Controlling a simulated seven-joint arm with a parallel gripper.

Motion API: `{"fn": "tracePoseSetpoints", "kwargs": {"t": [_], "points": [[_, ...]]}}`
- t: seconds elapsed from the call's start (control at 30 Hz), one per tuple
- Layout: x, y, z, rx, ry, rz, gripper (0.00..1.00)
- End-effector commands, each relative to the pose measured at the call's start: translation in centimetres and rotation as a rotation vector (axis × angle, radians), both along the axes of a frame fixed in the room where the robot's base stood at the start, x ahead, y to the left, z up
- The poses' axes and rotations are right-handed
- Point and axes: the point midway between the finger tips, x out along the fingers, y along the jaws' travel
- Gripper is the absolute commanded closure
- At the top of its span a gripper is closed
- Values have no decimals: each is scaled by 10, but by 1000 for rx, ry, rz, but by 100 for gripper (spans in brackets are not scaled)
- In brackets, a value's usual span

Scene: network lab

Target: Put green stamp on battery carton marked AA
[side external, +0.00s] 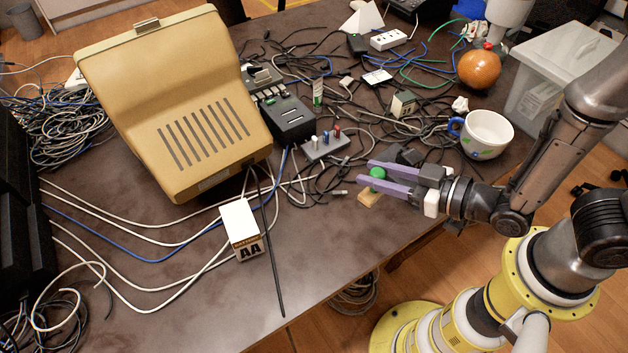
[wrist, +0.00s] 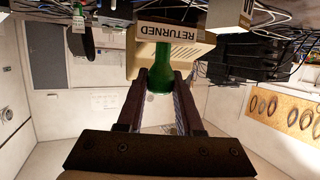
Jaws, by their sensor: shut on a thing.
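My gripper (side external: 368,172) is level and shut on the green handle of the stamp (side external: 377,173), near the front right edge of the table. The stamp has a wooden base, below the fingers in the side view. In the wrist view the green stamp (wrist: 160,80) is between the fingertips, and its base bears the word RETURNED. The battery carton marked AA (side external: 239,222) is a small box with a white top and a dark printed front. It stands on the table to the left of my gripper, apart from the stamp.
A large beige computer case (side external: 190,110) stands behind the carton. A thin black rod (side external: 267,250) lies just right of the carton, and loose cables run around it. A white mug (side external: 487,134) and cable clutter lie behind my gripper. Bare table (side external: 330,235) lies between gripper and carton.

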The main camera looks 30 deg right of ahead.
Motion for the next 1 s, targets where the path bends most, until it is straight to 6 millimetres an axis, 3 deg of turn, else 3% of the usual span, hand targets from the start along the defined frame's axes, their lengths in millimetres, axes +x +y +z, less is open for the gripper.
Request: {"fn": "tracePoseSetpoints", "kwargs": {"t": [0.37,0.57,0.8,1.0], "points": [[6,3,-10,3,-3,-2,100],[25,47,14,9,-8,43,100],[28,110,67,9,-5,131,100],[23,132,89,4,-1,169,100]]}}
